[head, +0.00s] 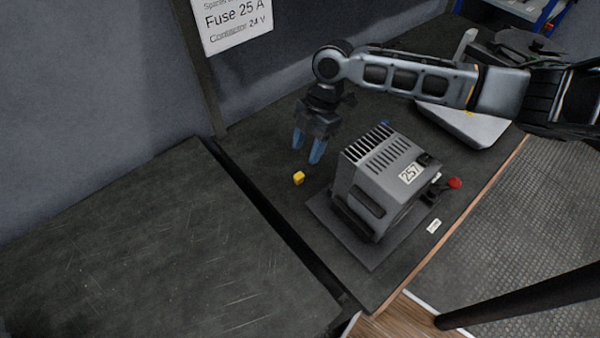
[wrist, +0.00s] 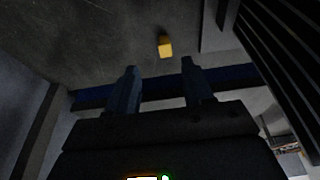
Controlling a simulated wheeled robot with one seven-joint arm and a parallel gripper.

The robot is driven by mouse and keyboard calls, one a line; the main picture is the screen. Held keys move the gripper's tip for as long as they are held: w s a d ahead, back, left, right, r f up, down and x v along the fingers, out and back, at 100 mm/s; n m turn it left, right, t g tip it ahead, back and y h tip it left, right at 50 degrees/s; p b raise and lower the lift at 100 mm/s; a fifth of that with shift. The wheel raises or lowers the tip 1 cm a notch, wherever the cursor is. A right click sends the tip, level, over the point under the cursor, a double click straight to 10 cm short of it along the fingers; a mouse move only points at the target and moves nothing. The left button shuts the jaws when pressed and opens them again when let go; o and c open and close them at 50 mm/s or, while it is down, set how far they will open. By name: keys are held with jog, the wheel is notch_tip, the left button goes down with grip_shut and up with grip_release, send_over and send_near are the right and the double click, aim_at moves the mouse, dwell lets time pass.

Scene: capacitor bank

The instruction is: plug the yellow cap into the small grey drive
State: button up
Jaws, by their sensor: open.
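The yellow cap (head: 299,178) is a small block lying on the dark bench top, left of the grey drive. It also shows in the wrist view (wrist: 165,46), ahead of the fingertips. The small grey drive (head: 382,178) is a vented box labelled 257, standing on a flat grey plate (head: 322,212). My gripper (head: 308,157) has blue fingers pointing down, above and behind the cap, left of the drive. In the wrist view the fingers (wrist: 158,66) are apart with nothing between them. The socket for the cap cannot be made out.
A red knob (head: 454,183) sticks out at the drive's right side. A small white label (head: 433,226) lies near the bench edge. A light grey object (head: 470,128) sits behind the drive under my arm. The left bench top (head: 150,250) is bare, with a dark gap between benches.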

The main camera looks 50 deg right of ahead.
aim_at(299, 175)
jog(key=shift+x, duration=1.3)
jog(key=f, duration=0.1)
jog(key=a+f+p, duration=0.1)
jog(key=a+f, duration=0.1)
jog(key=shift+s+f, duration=0.2)
jog(key=shift+f, duration=0.15)
jog(key=shift+a+f, duration=0.1)
jog(key=shift+f, duration=0.45)
grip_shut()
